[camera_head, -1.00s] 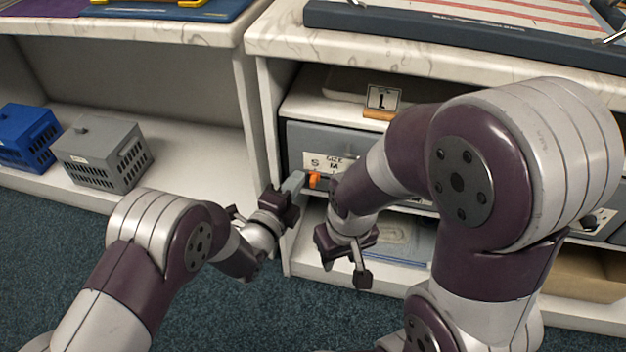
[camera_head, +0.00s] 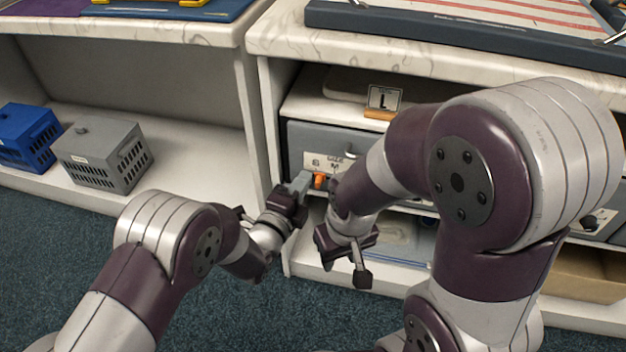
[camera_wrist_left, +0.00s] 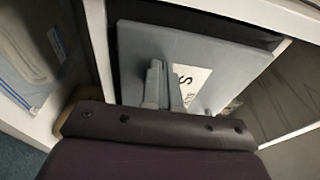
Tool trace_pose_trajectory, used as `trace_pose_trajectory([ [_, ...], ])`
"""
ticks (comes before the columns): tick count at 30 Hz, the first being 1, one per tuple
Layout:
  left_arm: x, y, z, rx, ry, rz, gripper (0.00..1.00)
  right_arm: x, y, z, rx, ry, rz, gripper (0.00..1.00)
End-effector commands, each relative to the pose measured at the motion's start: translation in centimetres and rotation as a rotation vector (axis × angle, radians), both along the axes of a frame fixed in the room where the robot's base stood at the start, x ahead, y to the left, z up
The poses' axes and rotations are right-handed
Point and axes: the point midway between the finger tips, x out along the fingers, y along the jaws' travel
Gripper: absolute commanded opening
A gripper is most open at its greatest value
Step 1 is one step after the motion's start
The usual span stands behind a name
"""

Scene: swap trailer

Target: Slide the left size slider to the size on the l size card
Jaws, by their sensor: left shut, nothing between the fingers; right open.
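The size card with an L (camera_head: 383,98) stands in a wooden holder above the grey size panel (camera_head: 305,138). The panel has a white label (camera_head: 318,162) with S and M showing; my right arm hides the rest. The orange slider knob (camera_head: 320,180) is below the label, near the M. My left gripper (camera_head: 304,182) is shut and empty, its fingertips at the knob's left side; I cannot tell if they touch. In the left wrist view the fingers (camera_wrist_left: 160,88) are before the panel, with the S label beside them. My right gripper (camera_head: 347,268) is open and empty, low in front of the shelf.
A blue basket (camera_head: 28,137) and a grey basket (camera_head: 103,155) stand on the left shelf. A white upright divider (camera_head: 268,120) is close to my left gripper. My right arm crosses in front of the panel's right part.

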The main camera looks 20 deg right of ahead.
Motion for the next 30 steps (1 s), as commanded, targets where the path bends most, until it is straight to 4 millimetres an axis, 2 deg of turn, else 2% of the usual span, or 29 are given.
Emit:
trace_pose_trajectory([
  [1,-0.2,-0.6,0.5,-0.006,-0.01,-0.011,0.0,0.0,0.0,0.0,0.0,0.0,0.0,0.43],
  [30,-2.2,-3.4,0.3,-0.004,-0.006,-0.012,0.0,0.0,0.0,-0.2,0.0,0.0,0.0,0.43],
])
